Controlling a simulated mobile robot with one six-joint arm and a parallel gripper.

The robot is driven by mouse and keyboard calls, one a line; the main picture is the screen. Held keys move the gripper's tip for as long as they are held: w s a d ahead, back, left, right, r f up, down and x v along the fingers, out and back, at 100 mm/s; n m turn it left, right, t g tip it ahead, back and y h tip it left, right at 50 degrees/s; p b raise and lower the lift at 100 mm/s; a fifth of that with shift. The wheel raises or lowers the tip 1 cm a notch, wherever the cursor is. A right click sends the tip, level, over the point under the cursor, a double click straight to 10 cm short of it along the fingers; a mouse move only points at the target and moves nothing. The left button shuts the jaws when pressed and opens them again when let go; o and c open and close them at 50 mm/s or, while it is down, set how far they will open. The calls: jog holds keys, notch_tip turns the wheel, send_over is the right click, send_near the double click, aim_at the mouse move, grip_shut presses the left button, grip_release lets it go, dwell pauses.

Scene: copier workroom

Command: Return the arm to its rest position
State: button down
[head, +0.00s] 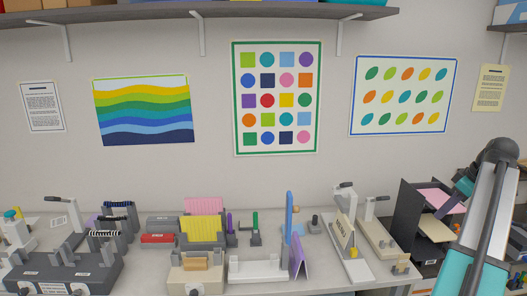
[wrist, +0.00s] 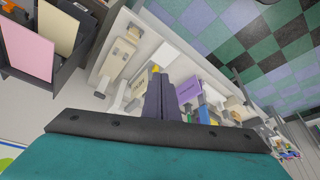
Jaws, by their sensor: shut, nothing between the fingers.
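My arm (head: 487,225) stands at the right edge of the head view, raised beside a dark paper sorter. My gripper (wrist: 161,95) shows in the wrist view as two dark fingers pressed together, with nothing between them. The fingertips are seen against the bench, apart from any object as far as I can tell.
The dark paper sorter (head: 407,217) with pink and cream sheets is close to my arm. The bench holds hole punches, a yellow card rack (head: 201,229), a purple folded card (head: 298,256) and a white holder (head: 256,271). A shelf (head: 130,13) runs above the wall posters.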

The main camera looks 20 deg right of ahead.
jog(key=w+a+f+g+y+b, duration=0.1)
jog(key=w+a+f, duration=0.35)
jog(key=f, duration=0.45)
jog(key=w+a+f+m+b, duration=0.1)
jog(key=w+a+f, duration=0.2)
jog(key=a+f, duration=0.35)
jog(key=w+a+f+g+y+b, duration=0.1)
jog(key=w+a+f, duration=0.3)
jog(key=f, duration=0.7)
jog(key=w+a+f+m+g+b, duration=0.1)
jog(key=w+a+f+g+b, duration=0.15)
jog(key=a+f, duration=1.75)
jog(key=s+a+f+g+b, duration=0.2)
jog(key=s+a+f, duration=0.3)
jog(key=a+f, duration=0.35)
jog(key=s+a+f+g+b, duration=0.15)
jog(key=s+a+f, duration=0.25)
jog(key=a+f, duration=0.5)
jog(key=s+a+f+g+h+b, duration=0.1)
jog(key=s+a+f+b, duration=0.1)
jog(key=s+a+f, duration=0.3)
jog(key=s+a+f+g+h+b, duration=0.1)
jog(key=s+a+f, duration=0.4)
jog(key=s, duration=0.8)
notch_tip(320, 180, down, 4)
jog(key=shift+r+h+b, duration=0.2)
jog(key=shift+h+b, duration=0.2)
